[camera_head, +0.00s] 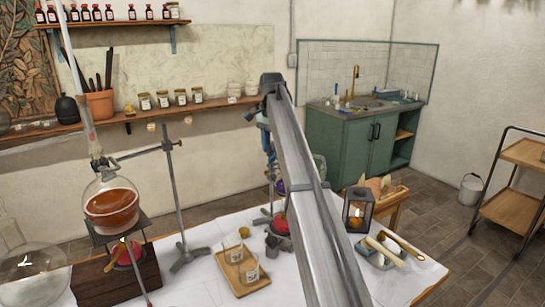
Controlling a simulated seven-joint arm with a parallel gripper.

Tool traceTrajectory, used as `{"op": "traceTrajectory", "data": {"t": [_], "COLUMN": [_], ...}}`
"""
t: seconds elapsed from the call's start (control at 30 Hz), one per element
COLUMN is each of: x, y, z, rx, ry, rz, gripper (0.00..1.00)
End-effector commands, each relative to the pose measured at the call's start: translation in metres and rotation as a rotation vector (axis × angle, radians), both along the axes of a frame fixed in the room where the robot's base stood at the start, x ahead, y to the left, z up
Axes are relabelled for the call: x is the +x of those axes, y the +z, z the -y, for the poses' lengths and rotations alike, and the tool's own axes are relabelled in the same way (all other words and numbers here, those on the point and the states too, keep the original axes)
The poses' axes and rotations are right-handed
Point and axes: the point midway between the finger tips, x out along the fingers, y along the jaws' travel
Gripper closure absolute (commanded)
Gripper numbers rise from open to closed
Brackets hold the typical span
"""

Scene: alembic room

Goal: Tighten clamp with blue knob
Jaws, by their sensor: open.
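A metal stand (178,205) holds a clamp arm (138,153) that reaches left to the neck of a round flask (112,208) with orange-brown liquid. A second setup with small blue parts (268,143) is partly hidden behind my long grey arm link (312,195). I cannot tell whether these blue parts are a clamp knob. The fingers of my gripper do not show; the arm link may hide them.
A wooden tray (232,289) with small labelled jars lies on the white-covered table (195,285). A lantern (357,210) and a tray of tools (372,259) stand on the right. A clear flask (25,275) is at lower left. Shelves line the wall behind.

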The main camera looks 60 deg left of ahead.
Motion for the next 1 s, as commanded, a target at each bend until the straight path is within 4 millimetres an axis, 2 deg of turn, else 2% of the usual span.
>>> {"op": "traceTrajectory", "data": {"t": [0.23, 0.3, 0.4, 0.57, 1.0], "x": [0.002, 0.001, 0.0, 0.0, -0.001], "y": [0.078, 0.095, 0.106, 0.094, 0.019], "z": [-0.004, -0.003, -0.001, 0.001, 0.002], "rx": [0.007, 0.007, 0.006, 0.002, -0.001], "ry": [0.114, 0.143, 0.167, 0.173, 0.172], "rz": [0.003, 0.003, 0.003, 0.001, -0.001], "gripper": [0.62, 0.62, 0.62, 0.62, 0.62]}}
